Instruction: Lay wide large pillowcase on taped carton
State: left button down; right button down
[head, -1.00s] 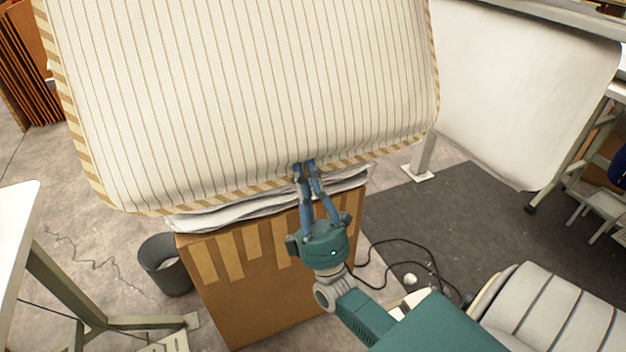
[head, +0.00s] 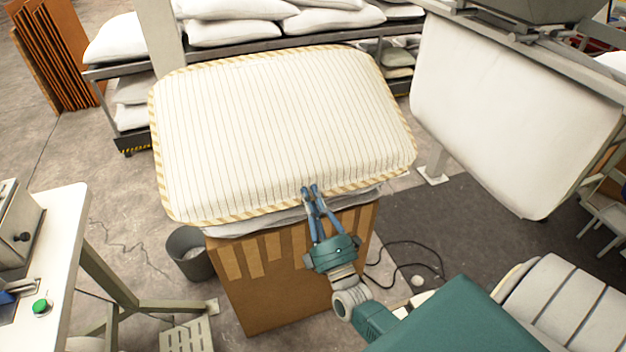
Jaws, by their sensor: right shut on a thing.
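A wide cream pillowcase (head: 280,125) with thin brown stripes and a striped tan border lies over the top of the taped carton (head: 290,275). White folded cloth (head: 250,227) shows between the pillowcase and the carton. The carton is brown with lighter tape strips on its front. My right gripper (head: 312,192) is shut on the near edge of the pillowcase, just above the carton's front. My left gripper is not in view.
A rack with white pillows (head: 240,30) stands behind. A white hanging panel (head: 505,110) is at the right. A grey bin (head: 188,252) stands left of the carton, near a white table (head: 60,230). A cable (head: 415,250) lies on the dark mat.

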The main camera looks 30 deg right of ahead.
notch_tip(320, 180, down, 7)
jog(key=w+g+y+p, duration=0.1)
jog(key=g+p, duration=0.4)
jog(key=p, duration=0.1)
jog(key=shift+w+d+f, duration=0.15)
jog(key=shift+f, duration=0.05)
jog(key=c, duration=1.7)
grip_release()
jog(key=o, duration=0.6)
jog(key=s+a, duration=0.1)
jog(key=s, duration=0.8)
jog(key=shift+a, duration=0.4)
